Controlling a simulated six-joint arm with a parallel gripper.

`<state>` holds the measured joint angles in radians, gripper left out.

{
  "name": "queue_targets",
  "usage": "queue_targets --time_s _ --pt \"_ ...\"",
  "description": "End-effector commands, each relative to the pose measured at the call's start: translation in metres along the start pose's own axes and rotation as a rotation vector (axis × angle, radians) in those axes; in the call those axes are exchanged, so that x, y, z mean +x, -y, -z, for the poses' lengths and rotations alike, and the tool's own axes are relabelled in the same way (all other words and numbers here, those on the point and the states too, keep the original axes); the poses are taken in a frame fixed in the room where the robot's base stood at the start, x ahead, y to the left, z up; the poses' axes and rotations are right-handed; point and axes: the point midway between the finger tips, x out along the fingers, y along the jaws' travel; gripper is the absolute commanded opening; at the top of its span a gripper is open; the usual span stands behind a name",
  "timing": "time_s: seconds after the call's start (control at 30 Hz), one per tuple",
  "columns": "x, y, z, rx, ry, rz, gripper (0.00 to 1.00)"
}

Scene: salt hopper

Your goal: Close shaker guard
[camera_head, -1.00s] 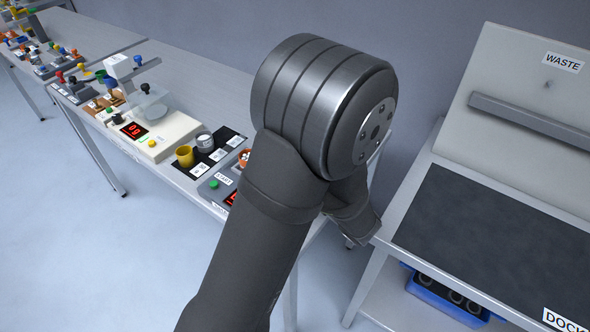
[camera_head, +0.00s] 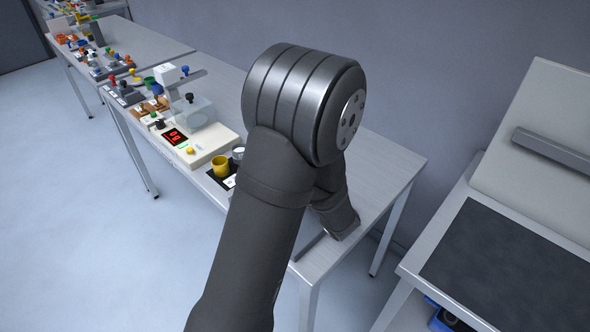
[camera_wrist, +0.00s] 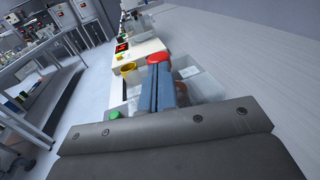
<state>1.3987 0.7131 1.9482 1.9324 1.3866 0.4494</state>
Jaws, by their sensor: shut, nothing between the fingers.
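In the wrist view my gripper (camera_wrist: 160,62) is shut and empty, its two blue-grey fingers side by side. A clear, box-like cover (camera_wrist: 205,85), which looks like the shaker guard, stands right beside and behind the fingers. A green button (camera_wrist: 113,115) shows low to the left of the fingers. How far the guard is open cannot be told. In the head view my own arm hides the gripper and the shaker.
A yellow cup (camera_head: 221,166) stands on a dark mat, also seen in the wrist view (camera_wrist: 128,69). A balance (camera_head: 200,140) with a red display stands beyond it. The table (camera_head: 385,160) is bare to the right. A bench with a dark mat (camera_head: 500,260) stands at right.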

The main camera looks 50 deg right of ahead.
Motion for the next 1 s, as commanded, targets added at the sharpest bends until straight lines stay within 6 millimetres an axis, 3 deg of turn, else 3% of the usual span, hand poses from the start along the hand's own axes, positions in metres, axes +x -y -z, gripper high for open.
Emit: queue_targets --time_s 0.37,1.0 --pt "-0.001 -0.001 -0.002 -0.006 0.004 -0.011 0.00" --pt "-0.113 0.002 -0.001 0.000 0.003 0.003 0.00"
